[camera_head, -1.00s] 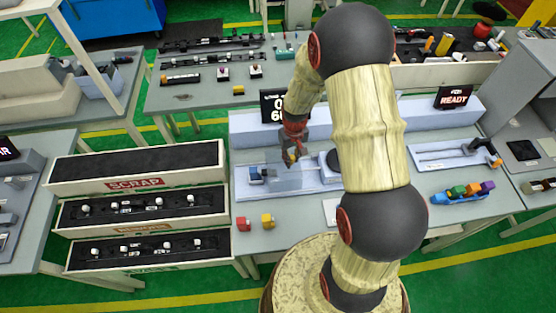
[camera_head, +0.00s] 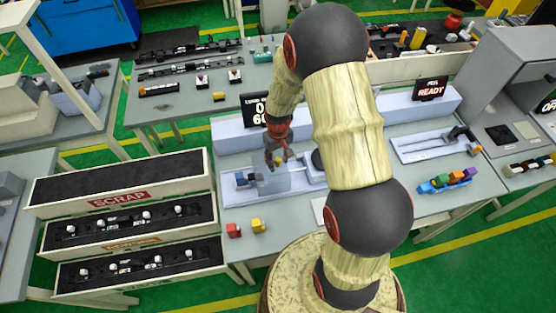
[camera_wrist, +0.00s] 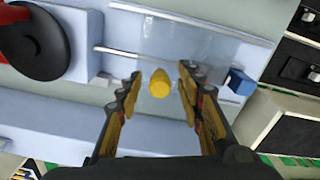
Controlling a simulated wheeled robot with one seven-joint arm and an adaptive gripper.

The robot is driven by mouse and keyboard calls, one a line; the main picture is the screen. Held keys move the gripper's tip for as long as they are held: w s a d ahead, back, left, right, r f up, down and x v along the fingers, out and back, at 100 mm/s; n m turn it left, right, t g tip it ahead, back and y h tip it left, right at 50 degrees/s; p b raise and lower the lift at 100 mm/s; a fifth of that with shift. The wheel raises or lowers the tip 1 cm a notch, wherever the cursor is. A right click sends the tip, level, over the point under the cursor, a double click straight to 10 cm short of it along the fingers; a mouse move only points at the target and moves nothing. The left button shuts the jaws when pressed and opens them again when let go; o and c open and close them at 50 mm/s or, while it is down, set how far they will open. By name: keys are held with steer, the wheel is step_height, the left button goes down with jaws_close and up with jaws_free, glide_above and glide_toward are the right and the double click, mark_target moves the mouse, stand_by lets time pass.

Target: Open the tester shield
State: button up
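The tester shield (camera_head: 283,182) is a clear panel over the pale tester bed on the middle table. It also shows in the wrist view (camera_wrist: 190,40), between two thin rails. A yellow knob (camera_wrist: 160,83) stands on the shield. My gripper (camera_head: 277,162) is over the shield in the head view. In the wrist view, my gripper (camera_wrist: 158,78) is open, with one finger on each side of the knob and gaps on both sides. Whether the fingertips reach down to the knob's height is hard to tell. A blue block (camera_wrist: 241,82) lies at the bed's end.
Red (camera_head: 233,230) and yellow (camera_head: 258,225) blocks stand on the table's front edge. The scrap bin (camera_head: 120,180) and two more trays are at left. A display (camera_head: 254,108) stands behind the tester. A dark round part (camera_wrist: 32,38) is beside the shield.

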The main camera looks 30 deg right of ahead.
step_height(320, 180, up, 12)
stand_by(0.5)
stand_by(0.4)
steer(key=s+a+r+t+b, duration=0.2)
steer(key=s+a+b, duration=0.3)
steer(key=s+b, duration=0.4)
steer(key=s+a+r+t+b, duration=0.3)
steer(key=s+a+b, duration=0.3)
steer(key=s+b, duration=0.3)
steer(key=shift+s+r+n+t+b, duration=0.2)
steer(key=shift+r+n+t+b, duration=0.15)
steer(key=shift+r, duration=0.15)
